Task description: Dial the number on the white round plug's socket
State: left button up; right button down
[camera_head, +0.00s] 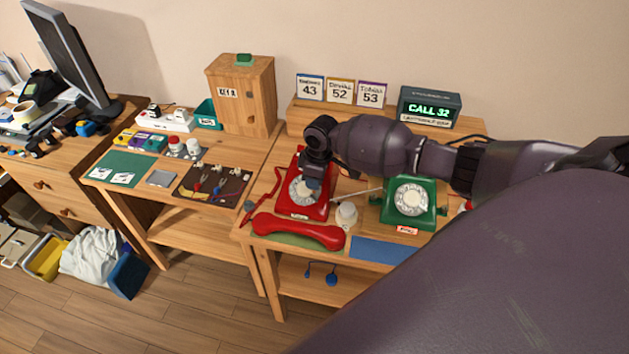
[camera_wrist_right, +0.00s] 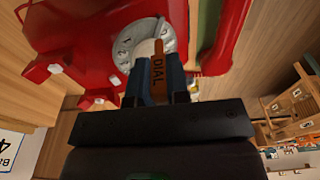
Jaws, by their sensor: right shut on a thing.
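A red dial phone (camera_head: 312,209) stands on the right wooden table, with a pale round dial (camera_head: 301,191). Its red handset (camera_head: 298,231) lies off it, in front. My right gripper (camera_head: 313,184) is over this dial, shut on an orange stick marked DIAL (camera_wrist_right: 158,70). In the right wrist view the stick reaches over the dial (camera_wrist_right: 143,42); I cannot tell if it touches. A green dial phone (camera_head: 414,203) stands to the right. A white power strip (camera_head: 166,119) with plugs is on the left table; its numbers are too small to read. My left gripper is not in view.
Cards reading 43, 52 and 53 (camera_head: 340,91) and a display reading CALL 32 (camera_head: 430,108) stand behind the phones. A white round object (camera_head: 346,213) sits between the phones. A blue mat (camera_head: 383,249) is bare at the front.

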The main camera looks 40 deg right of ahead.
notch_tip(320, 180, up, 6)
jog(key=s+a, duration=0.1)
jog(key=a, duration=0.1)
jog(key=shift+s+f, duration=0.25)
jog(key=shift+s, duration=0.1)
jog(key=shift+f, duration=0.1)
dwell(1.1)
